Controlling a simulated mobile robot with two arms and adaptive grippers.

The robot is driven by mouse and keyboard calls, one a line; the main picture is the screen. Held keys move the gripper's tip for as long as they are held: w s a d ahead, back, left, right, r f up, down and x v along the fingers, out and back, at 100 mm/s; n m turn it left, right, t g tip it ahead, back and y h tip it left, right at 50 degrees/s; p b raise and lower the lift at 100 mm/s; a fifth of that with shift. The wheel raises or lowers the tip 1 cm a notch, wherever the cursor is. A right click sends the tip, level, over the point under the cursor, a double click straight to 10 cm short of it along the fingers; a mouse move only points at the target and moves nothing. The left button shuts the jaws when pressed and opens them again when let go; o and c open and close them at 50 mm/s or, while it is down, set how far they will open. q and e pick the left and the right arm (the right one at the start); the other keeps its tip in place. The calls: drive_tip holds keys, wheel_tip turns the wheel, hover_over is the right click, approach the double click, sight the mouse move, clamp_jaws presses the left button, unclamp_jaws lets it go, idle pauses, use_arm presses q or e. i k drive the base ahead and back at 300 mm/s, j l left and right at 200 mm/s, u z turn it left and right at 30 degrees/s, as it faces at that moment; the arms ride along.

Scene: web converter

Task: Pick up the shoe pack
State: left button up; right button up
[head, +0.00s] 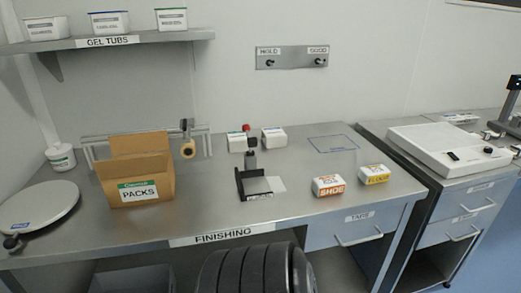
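The shoe pack (328,186) is a small white box with an orange band that reads "SHOE". It lies on the steel finishing table near its front edge, right of the middle. No gripper touches it. Neither of my grippers shows in the head view.
A yellow-banded pack (374,175) sits close to the right of the shoe pack. A black stand (254,187) is to its left, and a cardboard PACKS box (140,190) is farther left. A blue outlined square (332,144) marks clear table behind. A white machine (447,147) stands right.

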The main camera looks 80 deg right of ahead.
sight(331, 185)
drive_tip(key=k+l+z, duration=0.15)
drive_tip(key=z, duration=3.25)
